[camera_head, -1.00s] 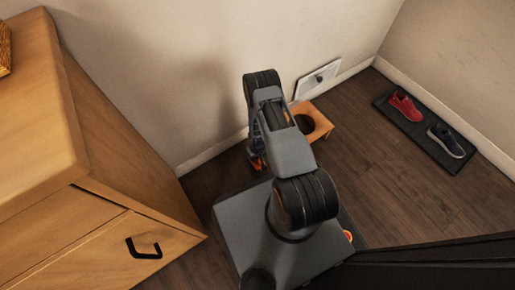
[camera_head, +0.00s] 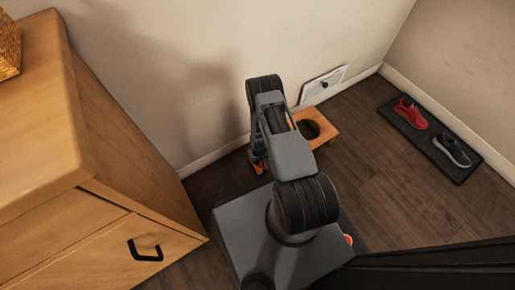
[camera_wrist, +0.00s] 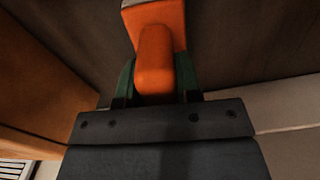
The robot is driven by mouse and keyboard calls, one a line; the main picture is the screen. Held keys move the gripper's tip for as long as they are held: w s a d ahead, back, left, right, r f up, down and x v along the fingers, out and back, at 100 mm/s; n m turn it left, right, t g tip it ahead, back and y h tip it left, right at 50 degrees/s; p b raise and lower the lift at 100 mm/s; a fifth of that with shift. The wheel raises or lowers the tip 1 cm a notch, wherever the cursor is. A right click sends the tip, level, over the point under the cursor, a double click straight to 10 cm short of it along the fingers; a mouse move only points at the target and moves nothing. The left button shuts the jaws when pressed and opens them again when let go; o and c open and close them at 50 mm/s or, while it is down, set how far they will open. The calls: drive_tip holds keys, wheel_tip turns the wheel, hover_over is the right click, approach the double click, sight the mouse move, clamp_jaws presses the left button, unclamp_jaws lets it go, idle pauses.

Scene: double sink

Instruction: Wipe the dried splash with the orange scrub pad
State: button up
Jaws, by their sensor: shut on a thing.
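The orange scrub pad (camera_wrist: 160,55) is in my gripper (camera_wrist: 155,85), with a rounded orange grip between the two dark green fingers and a wider orange part beyond it. In the head view, my gripper is mostly hidden behind my arm. A small orange piece (camera_head: 259,167) shows low beside the arm, just above the dark floor. I cannot make out the dried splash in either view.
A wooden cabinet (camera_head: 140,150) with a black handle stands at left, a wicker basket (camera_head: 8,48) on top. An orange-brown stand with a round hole (camera_head: 325,128) sits by the wall. Shoes lie on a dark mat (camera_head: 460,172) at right. Floor (camera_head: 385,205) between is clear.

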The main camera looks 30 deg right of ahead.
drive_tip(key=shift+w+f, duration=0.15)
drive_tip(key=shift+w, duration=0.2)
drive_tip(key=r, duration=0.1)
drive_tip(key=p, duration=0.1)
drive_tip(key=r, duration=0.1)
drive_tip(key=shift+d+r, duration=0.25)
drive_tip(key=shift+r, duration=0.1)
drive_tip(key=shift+a+r+p, duration=0.25)
drive_tip(key=shift+r+p, duration=0.45)
drive_tip(key=shift+p, duration=0.1)
drive_tip(key=shift+r+p, duration=1.4)
drive_tip(key=shift+r, duration=0.6)
